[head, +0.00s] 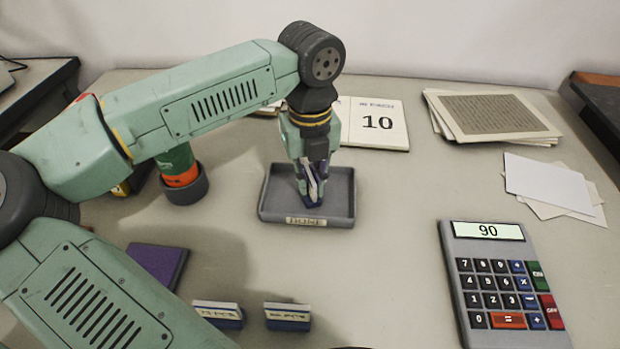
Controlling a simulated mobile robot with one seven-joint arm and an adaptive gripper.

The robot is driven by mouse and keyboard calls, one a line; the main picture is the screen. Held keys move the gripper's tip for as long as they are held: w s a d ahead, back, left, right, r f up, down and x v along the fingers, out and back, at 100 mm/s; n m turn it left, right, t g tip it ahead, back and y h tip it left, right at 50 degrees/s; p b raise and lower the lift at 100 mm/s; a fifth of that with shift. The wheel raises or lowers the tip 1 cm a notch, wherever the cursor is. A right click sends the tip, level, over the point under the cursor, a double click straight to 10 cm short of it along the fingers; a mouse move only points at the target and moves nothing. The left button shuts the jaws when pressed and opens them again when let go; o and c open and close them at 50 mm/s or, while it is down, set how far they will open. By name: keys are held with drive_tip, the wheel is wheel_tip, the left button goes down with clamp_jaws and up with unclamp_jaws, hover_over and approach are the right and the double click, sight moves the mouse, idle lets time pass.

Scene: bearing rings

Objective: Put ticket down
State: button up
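My gripper (311,187) points down over the grey tray (342,212), which has a label on its front edge. It is shut on a small blue-and-white ticket (313,203). The ticket is tilted and partly hidden by the fingers. It is inside the tray's outline, low down; I cannot tell whether it touches the tray floor. Two similar blue-and-white labelled pieces stand on the table at the front, one on the left (218,314) and one on the right (287,316).
A calculator (503,285) showing 90 lies at the front right. A card reading 10 (378,123) lies behind the tray. Papers (495,115) and blank sheets (548,183) lie on the right. A purple pad (158,265) and a green-and-orange cylinder (182,177) are on the left.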

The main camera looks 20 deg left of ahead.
sight(310, 175)
drive_tip(key=o, duration=0.3)
wheel_tip(310, 175, up, 12)
drive_tip(key=p, duration=0.7)
drive_tip(key=shift+r, duration=0.2)
